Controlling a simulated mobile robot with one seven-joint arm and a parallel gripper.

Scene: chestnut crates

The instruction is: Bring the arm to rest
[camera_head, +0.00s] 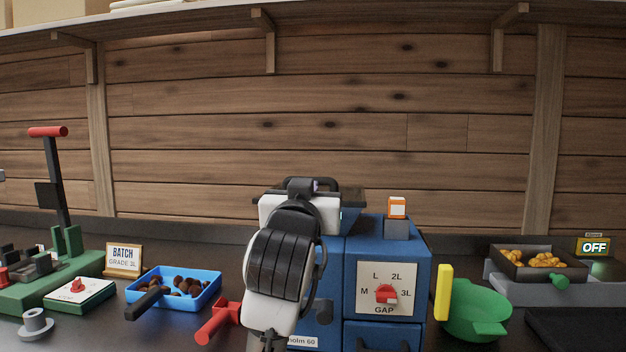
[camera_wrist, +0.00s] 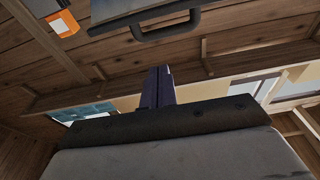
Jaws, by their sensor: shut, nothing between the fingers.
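My arm rises in the middle of the head view, in front of the blue machine. My gripper shows in the wrist view (camera_wrist: 158,88) as two dark fingers closed together, with nothing between them. In the head view the arm's own wrist hides most of it. It appears apart from everything around it. The blue machine (camera_head: 418,250) stands behind the arm, with a GAP dial (camera_head: 386,293) whose red knob sits among M, L, 2L and 3L marks. A dark handle (camera_wrist: 165,28) on a grey panel shows at the top of the wrist view.
A blue tray (camera_head: 213,291) of brown chestnuts and a red handle (camera_head: 218,322) are left of the arm. A green bowl (camera_head: 478,310) and a dark crate (camera_head: 508,269) of orange pieces are right. An orange-white box (camera_head: 397,208) sits atop the machine. A shelf (camera_head: 370,20) runs above.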

